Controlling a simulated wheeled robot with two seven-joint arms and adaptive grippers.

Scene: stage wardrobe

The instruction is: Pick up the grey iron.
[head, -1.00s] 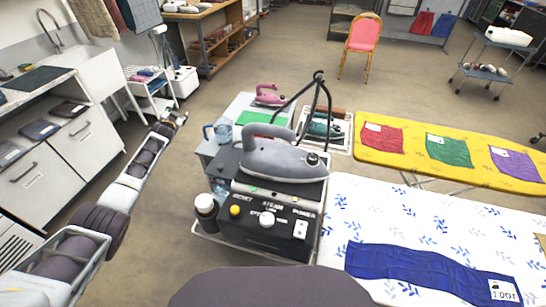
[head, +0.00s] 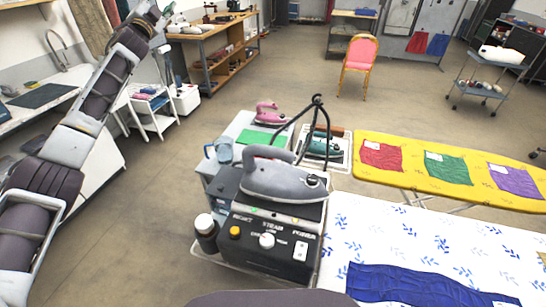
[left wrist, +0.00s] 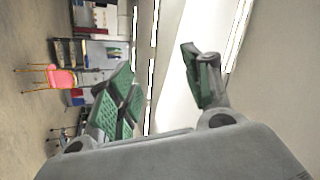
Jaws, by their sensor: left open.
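The grey iron (head: 285,182) rests on top of a black steam station (head: 262,245) with a button row and knobs, in the middle of the head view. Its handle is grey, and a dark cable stand rises just behind it. My left arm is raised at the left of the head view, well away from the iron. My left gripper (left wrist: 160,92) is open and empty in the left wrist view, with its green-padded fingers spread apart. The iron is not in the left wrist view. My right gripper is not in view.
A pink iron (head: 270,114) and a teal iron (head: 322,145) stand behind the station. A dark bottle (head: 206,236) is close at its left. A white patterned ironing board (head: 400,245) and a yellow board (head: 405,176) lie to the right. Open floor separates my left arm from the station.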

